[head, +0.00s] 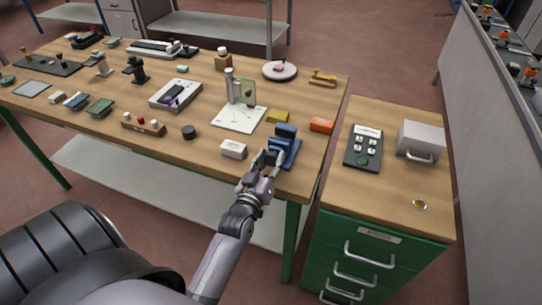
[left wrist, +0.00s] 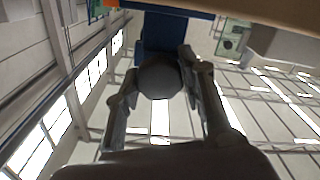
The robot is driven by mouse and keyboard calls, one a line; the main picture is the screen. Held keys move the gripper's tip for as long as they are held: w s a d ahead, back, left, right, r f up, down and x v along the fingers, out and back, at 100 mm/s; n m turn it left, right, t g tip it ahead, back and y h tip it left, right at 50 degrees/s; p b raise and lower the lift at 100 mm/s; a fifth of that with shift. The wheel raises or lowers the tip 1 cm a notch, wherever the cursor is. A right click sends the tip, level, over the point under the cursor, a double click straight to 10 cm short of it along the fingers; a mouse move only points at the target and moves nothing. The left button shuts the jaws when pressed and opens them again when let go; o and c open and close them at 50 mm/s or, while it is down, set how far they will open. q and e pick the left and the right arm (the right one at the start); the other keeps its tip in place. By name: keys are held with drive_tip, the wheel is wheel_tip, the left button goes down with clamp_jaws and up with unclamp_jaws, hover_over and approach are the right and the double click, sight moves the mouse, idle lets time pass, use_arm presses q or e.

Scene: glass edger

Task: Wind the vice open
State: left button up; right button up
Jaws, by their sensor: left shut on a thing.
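The blue vice (head: 287,133) stands near the front right corner of the wooden bench, and its body also shows in the left wrist view (left wrist: 165,33). In the left wrist view a dark round knob (left wrist: 159,76) sits at the front of the vice. My left gripper (head: 266,160) is at the near side of the vice, shut on this knob with one finger on each side. In the head view the fingers mostly hide the knob. I cannot tell how wide the vice jaws stand. My right gripper is not in view.
A white block (head: 234,149) lies just left of my left gripper. A yellow block (head: 278,116) and an orange box (head: 321,125) lie behind the vice. A green drawer cabinet (head: 350,233) stands to the right, across a narrow gap.

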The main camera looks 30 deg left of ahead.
use_arm(q)
drive_tip(key=n, duration=0.2)
drive_tip(key=shift+n+p, duration=0.4)
drive_tip(key=n, duration=0.3)
drive_tip(key=shift+f+n+p, duration=0.1)
drive_tip(key=shift+n+p, duration=0.2)
drive_tip(key=shift+p, duration=0.05)
drive_tip(key=n, duration=0.2)
drive_tip(key=shift+n, duration=0.4)
drive_tip(key=n, duration=0.3)
drive_tip(key=shift+f+n, duration=0.1)
drive_tip(key=shift+n, duration=0.2)
drive_tip(key=n, duration=0.3)
drive_tip(key=shift+n, duration=0.3)
drive_tip(key=n, duration=0.4)
drive_tip(key=shift+b, duration=0.4)
drive_tip(key=n, duration=0.4)
drive_tip(key=shift+n+b, duration=0.35)
drive_tip(key=shift+n, duration=1.45)
